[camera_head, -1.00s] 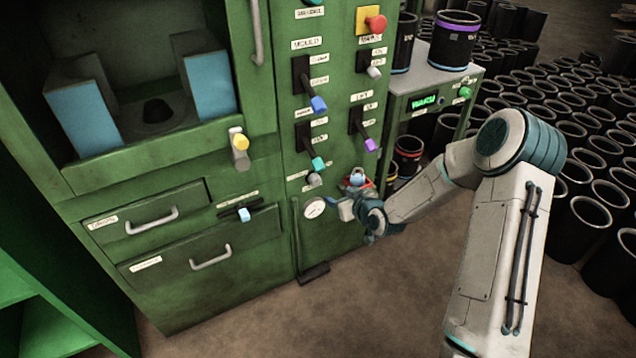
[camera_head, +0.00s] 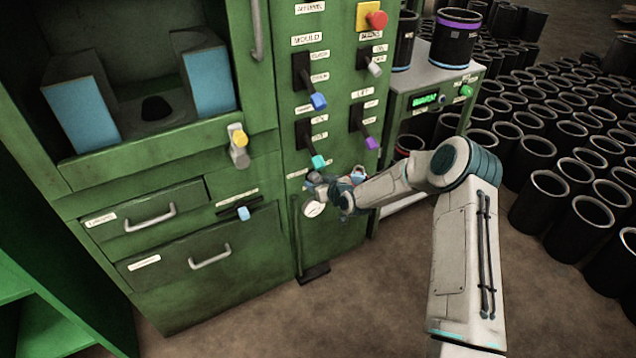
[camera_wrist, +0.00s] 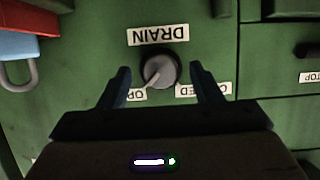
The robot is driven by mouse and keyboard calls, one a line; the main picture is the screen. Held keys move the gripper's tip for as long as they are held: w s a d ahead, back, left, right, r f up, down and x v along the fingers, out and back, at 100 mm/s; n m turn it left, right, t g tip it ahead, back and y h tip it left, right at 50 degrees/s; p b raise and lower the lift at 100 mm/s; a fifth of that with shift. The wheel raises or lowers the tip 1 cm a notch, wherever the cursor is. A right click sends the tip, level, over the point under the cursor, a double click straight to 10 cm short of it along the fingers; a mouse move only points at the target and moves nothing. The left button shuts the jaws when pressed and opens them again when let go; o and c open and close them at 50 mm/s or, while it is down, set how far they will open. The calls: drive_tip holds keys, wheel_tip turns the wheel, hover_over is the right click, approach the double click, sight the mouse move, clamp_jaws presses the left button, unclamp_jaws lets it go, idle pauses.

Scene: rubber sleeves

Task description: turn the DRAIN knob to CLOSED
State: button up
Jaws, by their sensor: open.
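The DRAIN knob (camera_wrist: 160,69) is a grey round knob on the green panel, seen in the wrist view with its label (camera_wrist: 158,34) upside down. Its pointer is turned to the lower left, toward the partly hidden OPEN label (camera_wrist: 136,95). The CLOSED label (camera_wrist: 204,89) is at the lower right, partly covered by a finger. My gripper (camera_wrist: 160,67) is open, with one finger on each side of the knob and a visible gap to it on both sides. In the head view my gripper (camera_head: 316,181) is at the lower panel and covers the knob.
A red and blue (camera_wrist: 30,45) lock-like item with a grey shackle hangs close to the left in the wrist view. Levers with teal (camera_head: 319,162) and purple (camera_head: 372,143) ends stick out above.

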drive_tip(key=shift+w+a+f, duration=0.15)
drive_tip(key=shift+w+a, duration=0.1)
drive_tip(key=shift+w, duration=0.05)
drive_tip(key=c, duration=1)
